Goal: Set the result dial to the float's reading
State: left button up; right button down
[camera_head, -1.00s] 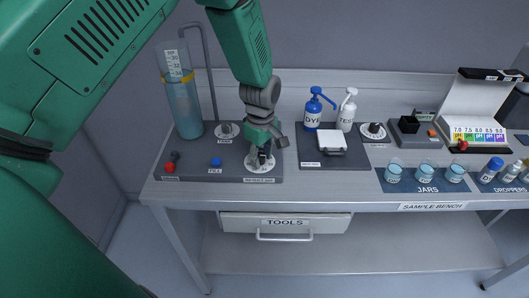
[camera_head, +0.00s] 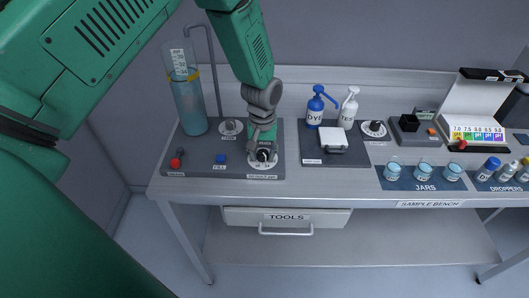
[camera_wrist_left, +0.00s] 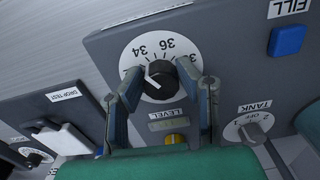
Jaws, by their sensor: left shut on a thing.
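The result dial is a black knob (camera_wrist_left: 160,80) on a round white plate (camera_wrist_left: 150,48) marked 34 and 36. In the wrist view, the knob's white pointer line is near the 34 side. My left gripper (camera_head: 263,153) is at this dial in the head view, with its fingers on both sides of the knob, shut on it. A tall clear cylinder (camera_head: 190,112) holds bluish liquid. The float's white numbered stem (camera_head: 179,58) stands in its top, near a yellow band (camera_head: 182,77); its digits are too small to read surely. My right gripper is not in view.
The grey panel also carries a red knob (camera_head: 175,163), a blue FILL button (camera_head: 221,159) and the TANK knob (camera_wrist_left: 248,129). A LEVEL window and yellow button (camera_wrist_left: 174,139) lie near the dial. The drop-test plate (camera_head: 333,140) and dye bottle (camera_head: 315,108) stand to the right.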

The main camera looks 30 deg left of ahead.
aim_at(263, 151)
pick_arm(q)
jog(key=m, duration=0.5)
jog(key=shift+w+a+r+m+p, duration=0.2)
jog(key=shift+w+m+p, duration=0.1)
jog(key=shift+m+p, duration=0.1)
dwell(0.4)
jog(key=o, duration=1.1)
jog(key=shift+w+f, duration=0.1)
jog(key=shift+f, duration=0.15)
jog(key=shift+r, duration=0.4)
notch_tip(263, 151, up, 11)
